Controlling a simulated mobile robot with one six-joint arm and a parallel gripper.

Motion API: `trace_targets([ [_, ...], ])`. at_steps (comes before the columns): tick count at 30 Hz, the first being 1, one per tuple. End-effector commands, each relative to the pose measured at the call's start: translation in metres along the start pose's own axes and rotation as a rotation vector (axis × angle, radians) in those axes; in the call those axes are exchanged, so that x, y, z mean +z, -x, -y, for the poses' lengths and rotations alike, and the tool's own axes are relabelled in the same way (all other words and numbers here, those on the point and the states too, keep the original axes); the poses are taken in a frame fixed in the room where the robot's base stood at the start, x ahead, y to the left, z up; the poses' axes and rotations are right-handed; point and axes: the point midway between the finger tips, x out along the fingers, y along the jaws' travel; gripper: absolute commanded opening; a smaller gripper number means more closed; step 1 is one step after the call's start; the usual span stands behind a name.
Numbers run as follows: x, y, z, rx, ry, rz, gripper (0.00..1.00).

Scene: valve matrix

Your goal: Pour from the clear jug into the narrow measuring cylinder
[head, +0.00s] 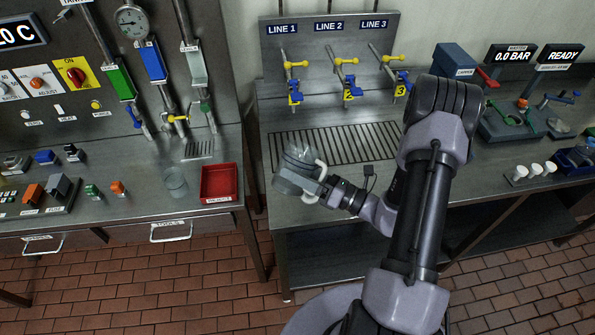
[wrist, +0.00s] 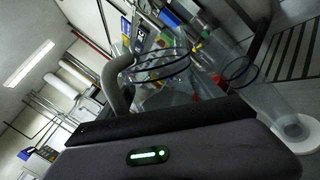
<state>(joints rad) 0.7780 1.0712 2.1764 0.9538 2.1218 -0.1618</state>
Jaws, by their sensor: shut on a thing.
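The clear jug (head: 296,164) is over the right bench's near left part in the head view, its pale handle on the right. My gripper (head: 312,186) is shut on the jug. In the wrist view the jug (wrist: 163,92) is just beyond my gripper (wrist: 165,112), its dark-ringed mouth tilted toward the cylinder. The clear measuring cylinder (wrist: 262,98) stands to its right on a white round base, with a dark ring near its top. The cylinder is apart from the jug's body. I cannot make it out in the head view. Liquid flow and levels cannot be told.
A slotted drain grate (head: 345,143) lies behind the jug, below the valves of the line panel (head: 330,60). A clear beaker (head: 175,184) and a red tray (head: 219,182) are on the left bench. White cups (head: 534,171) stand at the right.

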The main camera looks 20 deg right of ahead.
Motion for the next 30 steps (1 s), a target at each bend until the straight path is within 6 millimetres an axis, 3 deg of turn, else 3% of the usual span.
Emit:
trace_targets([
  [30,0.0082,-0.001,-0.0048,0.0,-0.119,0.024,0.21],
])
